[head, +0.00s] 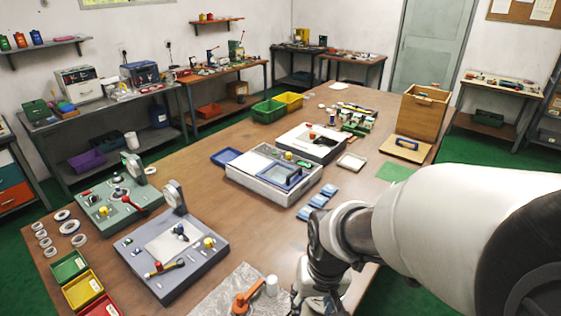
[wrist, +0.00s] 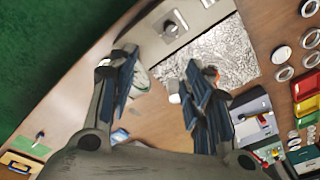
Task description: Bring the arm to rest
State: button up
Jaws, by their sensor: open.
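My arm (head: 345,232) reaches in from the right of the head view and bends down over the front edge of the table. Its gripper end is low in that view and its fingers cannot be made out there. In the wrist view my gripper (wrist: 160,88) is open, with two dark fingers spread apart and nothing held between them. The brown table top (wrist: 155,122) shows between and below the fingers. A crinkled silver-grey sheet (wrist: 222,55) lies beyond the right finger; it is also in the head view (head: 222,297). Small white items beside the fingers are partly hidden.
An orange-handled tool (head: 247,298) and a white cylinder (head: 271,285) are close to the arm. A white case (head: 268,190) and blue pieces (head: 318,200) stand farther back.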

jog(key=s+d+r+t, duration=0.3)
jog(key=s+d+r, duration=0.4)
jog(key=s+r, duration=0.5)
jog(key=shift+r+h, duration=0.3)
jog(key=shift+r, duration=0.15)
jog(key=shift+d, duration=0.1)
